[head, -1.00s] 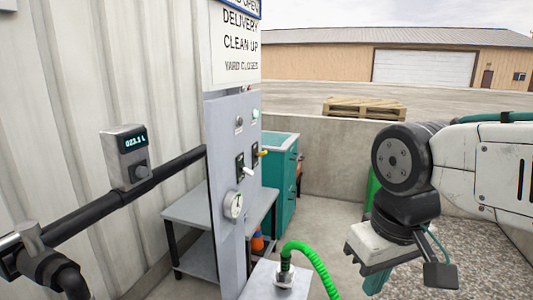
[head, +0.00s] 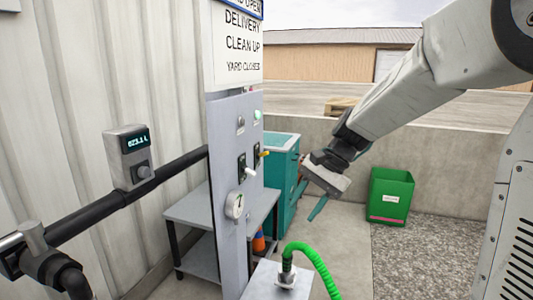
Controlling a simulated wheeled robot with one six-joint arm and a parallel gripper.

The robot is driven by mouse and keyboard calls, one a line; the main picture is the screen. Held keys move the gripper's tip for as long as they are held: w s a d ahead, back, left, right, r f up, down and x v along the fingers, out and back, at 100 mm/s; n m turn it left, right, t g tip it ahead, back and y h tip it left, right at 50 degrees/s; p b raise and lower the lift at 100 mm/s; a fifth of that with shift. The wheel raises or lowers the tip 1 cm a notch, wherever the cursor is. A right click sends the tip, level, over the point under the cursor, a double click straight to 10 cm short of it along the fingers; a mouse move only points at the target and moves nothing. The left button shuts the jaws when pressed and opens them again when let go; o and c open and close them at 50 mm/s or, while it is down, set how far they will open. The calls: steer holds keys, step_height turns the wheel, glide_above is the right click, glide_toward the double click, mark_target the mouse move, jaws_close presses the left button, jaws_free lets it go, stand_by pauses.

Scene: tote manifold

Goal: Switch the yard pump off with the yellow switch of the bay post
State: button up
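The grey bay post (head: 226,150) stands left of centre in the head view. Its yellow switch (head: 264,153) sticks out to the right from a dark plate. A white-handled switch (head: 250,172) sits nearer me and lower on the same face.
A gauge (head: 235,205) is low on the post. A green hose (head: 318,262) rises from a grey box in front. A teal cabinet (head: 283,165) and a grey bench (head: 200,210) stand behind the post. A green bin (head: 391,190) stands by the concrete wall at right.

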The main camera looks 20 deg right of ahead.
steer(key=w+d+m+t+y, duration=0.2)
steer(key=w+m, duration=0.3)
steer(key=w, duration=0.5)
steer(key=w+d+m+t+y, duration=0.25)
steer(key=w+m, duration=0.25)
steer(key=w, duration=0.4)
steer(key=m+t, duration=0.3)
steer(key=m, duration=0.2)
glide_toward(267, 152)
steer(key=w+a+f, duration=0.1)
steer(key=w, duration=0.1)
steer(key=shift+m, duration=0.4)
steer(key=x, duration=0.8)
steer(key=shift+a, duration=0.15)
jaws_close()
